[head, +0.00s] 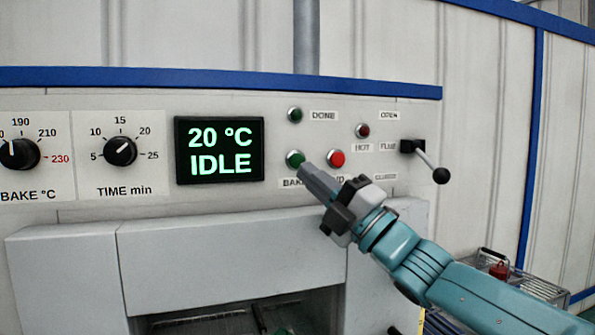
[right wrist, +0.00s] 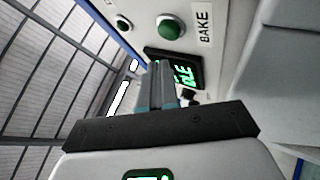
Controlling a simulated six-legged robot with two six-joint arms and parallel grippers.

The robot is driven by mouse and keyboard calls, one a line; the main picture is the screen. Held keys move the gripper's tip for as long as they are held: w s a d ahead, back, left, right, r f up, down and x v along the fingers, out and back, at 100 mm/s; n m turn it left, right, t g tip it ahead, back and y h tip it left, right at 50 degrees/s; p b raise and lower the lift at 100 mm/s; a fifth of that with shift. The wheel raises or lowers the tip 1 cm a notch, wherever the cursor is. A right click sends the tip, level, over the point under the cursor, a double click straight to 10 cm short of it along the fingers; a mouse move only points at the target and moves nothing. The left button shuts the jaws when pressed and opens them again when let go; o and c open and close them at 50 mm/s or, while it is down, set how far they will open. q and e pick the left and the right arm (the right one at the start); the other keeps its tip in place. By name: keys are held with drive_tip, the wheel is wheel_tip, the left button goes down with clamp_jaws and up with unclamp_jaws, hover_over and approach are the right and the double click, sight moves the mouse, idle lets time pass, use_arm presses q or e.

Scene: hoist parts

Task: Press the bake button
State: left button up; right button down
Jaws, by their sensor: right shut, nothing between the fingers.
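The green bake button (head: 295,158) sits on the light panel, right of the display, above a label that reads BAKE and is partly covered by my gripper. In the right wrist view the green bake button (right wrist: 169,27) shows beside its BAKE label. My right gripper (head: 305,170) is shut and empty, its tips just below and right of the button in the head view. In the right wrist view the shut fingers (right wrist: 160,68) point toward the panel; I cannot tell whether they touch it. My left gripper is not in view.
The display (head: 219,150) reads 20 °C IDLE. A red button (head: 336,159) is close right of the bake button. A green DONE lamp (head: 295,115), a dark red HOT lamp (head: 362,131) and a flue lever (head: 427,162) are nearby. A time knob (head: 120,151) is at left.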

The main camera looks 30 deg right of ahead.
drive_tip(key=shift+s+a+r+b, duration=0.1)
drive_tip(key=shift+s+a+b, duration=0.05)
drive_tip(key=shift+s, duration=0.4)
drive_tip(key=shift+s+a+r+b, duration=0.1)
drive_tip(key=shift+s+b, duration=0.05)
drive_tip(key=shift+s, duration=0.4)
drive_tip(key=shift+s, duration=0.15)
